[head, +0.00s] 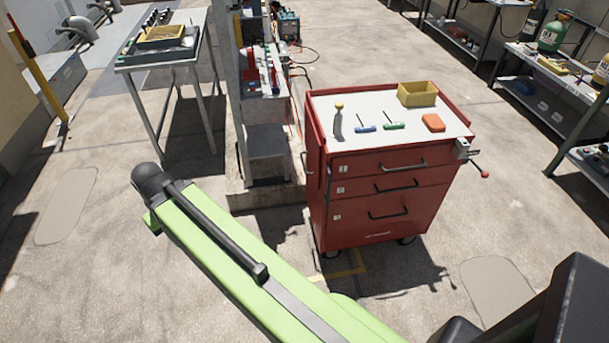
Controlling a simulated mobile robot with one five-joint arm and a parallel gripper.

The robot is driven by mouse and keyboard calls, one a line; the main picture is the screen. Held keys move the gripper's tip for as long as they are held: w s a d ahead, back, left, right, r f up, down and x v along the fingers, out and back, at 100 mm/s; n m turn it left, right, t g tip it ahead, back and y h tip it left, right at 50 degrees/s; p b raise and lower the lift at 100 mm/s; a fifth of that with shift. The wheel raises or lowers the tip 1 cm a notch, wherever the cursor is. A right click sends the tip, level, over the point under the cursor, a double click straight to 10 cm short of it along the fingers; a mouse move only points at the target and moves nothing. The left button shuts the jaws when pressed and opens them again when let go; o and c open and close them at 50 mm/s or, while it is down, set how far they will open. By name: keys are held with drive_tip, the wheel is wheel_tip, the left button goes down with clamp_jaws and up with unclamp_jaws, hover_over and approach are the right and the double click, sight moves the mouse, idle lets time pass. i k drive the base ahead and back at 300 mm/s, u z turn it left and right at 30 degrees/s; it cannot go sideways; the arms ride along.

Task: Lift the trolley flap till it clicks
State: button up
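The red trolley (385,185) stands on wheels right of centre, upright, with numbered drawers facing me, all closed. Its pale top (380,105) is level. I cannot clearly make out a flap; a narrow strip of the trolley's left side shows, with a pale handle (304,163) by it. My green arm reaches across the foreground, in front of and below the trolley, apart from it in the picture. My gripper does not show.
On the top are a yellow bin (417,94), an orange block (433,123), blue (366,129) and green (394,126) T-handled tools and a grey yellow-knobbed piece (338,124). A grey clamp (462,148) sticks out right. A shelf rack (264,140) stands close left. Floor in front is clear.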

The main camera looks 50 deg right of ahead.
sight(312, 142)
drive_tip(key=z, duration=0.15)
drive_tip(key=i, duration=0.9)
drive_tip(key=u, duration=0.05)
